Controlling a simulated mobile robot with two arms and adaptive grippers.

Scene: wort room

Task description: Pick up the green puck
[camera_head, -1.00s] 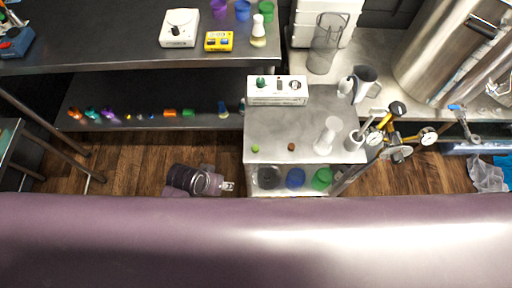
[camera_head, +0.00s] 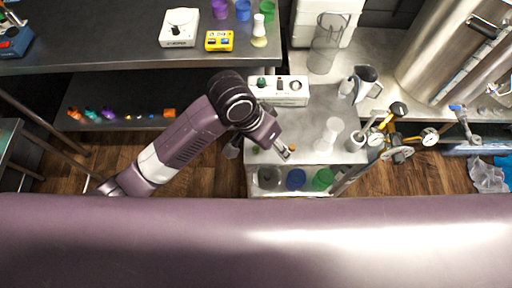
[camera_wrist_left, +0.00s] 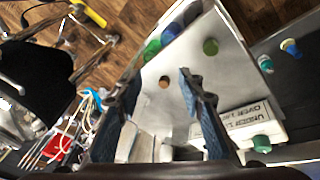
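The green puck (camera_wrist_left: 210,47) lies on the light metal tabletop (camera_wrist_left: 195,60) in the left wrist view, beyond the fingertips and off to the right side. A brown puck (camera_wrist_left: 164,82) lies nearer, between the two fingers in the picture. My left gripper (camera_wrist_left: 159,78) is open and empty, with its blue-grey fingers spread over the table. In the head view my left gripper (camera_head: 284,151) is above the small table, and my wrist covers most or all of the green puck there. The right gripper is not in view.
A white control box (camera_head: 279,90) stands at the table's back. A white bottle (camera_head: 328,133) stands right of the gripper, with gauges on yellow fittings (camera_head: 398,125) farther right. Cups, including a blue one (camera_head: 295,179), sit below the table's front edge.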

